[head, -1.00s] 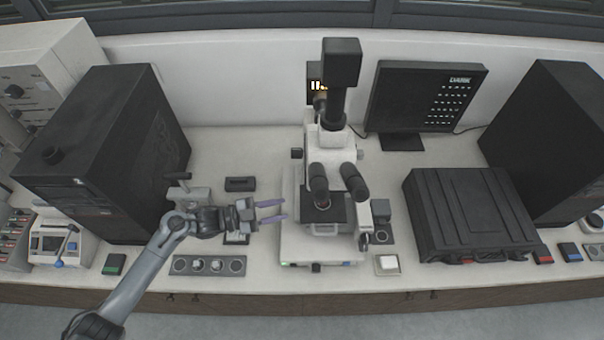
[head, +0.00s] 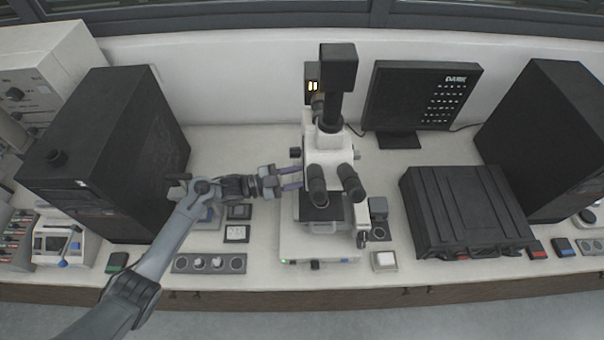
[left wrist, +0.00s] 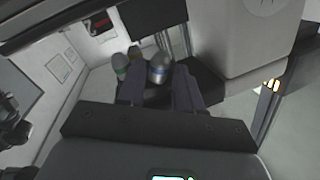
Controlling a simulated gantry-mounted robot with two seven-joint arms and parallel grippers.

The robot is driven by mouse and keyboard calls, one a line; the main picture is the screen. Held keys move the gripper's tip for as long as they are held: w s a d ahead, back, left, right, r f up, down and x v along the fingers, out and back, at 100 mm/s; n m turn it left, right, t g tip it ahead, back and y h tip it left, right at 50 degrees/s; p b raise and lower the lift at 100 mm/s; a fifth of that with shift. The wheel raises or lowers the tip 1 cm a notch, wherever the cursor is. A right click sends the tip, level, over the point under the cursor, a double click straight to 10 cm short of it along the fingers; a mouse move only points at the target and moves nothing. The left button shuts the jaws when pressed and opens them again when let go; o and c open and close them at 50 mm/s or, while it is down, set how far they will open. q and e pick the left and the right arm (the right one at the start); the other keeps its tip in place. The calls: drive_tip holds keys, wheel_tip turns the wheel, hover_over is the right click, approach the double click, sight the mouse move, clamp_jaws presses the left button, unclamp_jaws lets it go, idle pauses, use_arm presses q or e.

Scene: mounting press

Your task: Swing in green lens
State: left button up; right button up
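The white microscope (head: 325,155) stands in the middle of the bench. In the left wrist view its objective lenses hang close together: a green-ringed lens (left wrist: 121,66) at the left, a blue-ringed lens (left wrist: 158,67) to its right, and a dull brownish one (left wrist: 135,54) behind. The lenses are hidden in the head view. My left gripper (head: 297,178) is at the microscope's left side, fingers pointing right. Its two fingers (left wrist: 160,88) are apart with nothing held. The blue-ringed lens shows between and beyond them; the green-ringed lens shows by the left finger. Contact cannot be told. My right gripper is not in view.
The eyepieces (head: 332,185) and black stage (head: 322,212) sit close to my left gripper. A knob panel (head: 209,263) and small black box (head: 239,212) lie left of the microscope. A black case (head: 465,212) stands at the right.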

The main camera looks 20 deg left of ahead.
use_arm(q)
drive_tip(key=shift+w+d, duration=0.4)
drive_tip(key=shift+d, duration=0.15)
drive_tip(key=shift+c, duration=0.2)
clamp_jaws()
drive_tip(key=n+t+p, duration=0.1)
drive_tip(key=s+t+y+p, duration=0.1)
drive_tip(key=shift+d+n+p, duration=0.2)
drive_tip(key=shift+n+p, duration=0.15)
drive_tip(key=shift+n, duration=0.05)
drive_tip(key=shift+s+d+f+n+t+y+p, duration=0.1)
drive_tip(key=shift+s+d+n+t+y+p, duration=0.15)
drive_tip(key=shift+n+t+y, duration=0.3)
drive_tip(key=shift+s+f+n+t+y+p, duration=0.15)
drive_tip(key=shift+n+t+y+p, duration=0.25)
drive_tip(key=shift+t, duration=0.25)
drive_tip(key=shift+s+f+n+t+y, duration=0.1)
drive_tip(key=shift+n+t+y, duration=0.55)
drive_tip(key=shift+y, duration=0.1)
drive_tip(key=shift+o, duration=0.2)
unclamp_jaws()
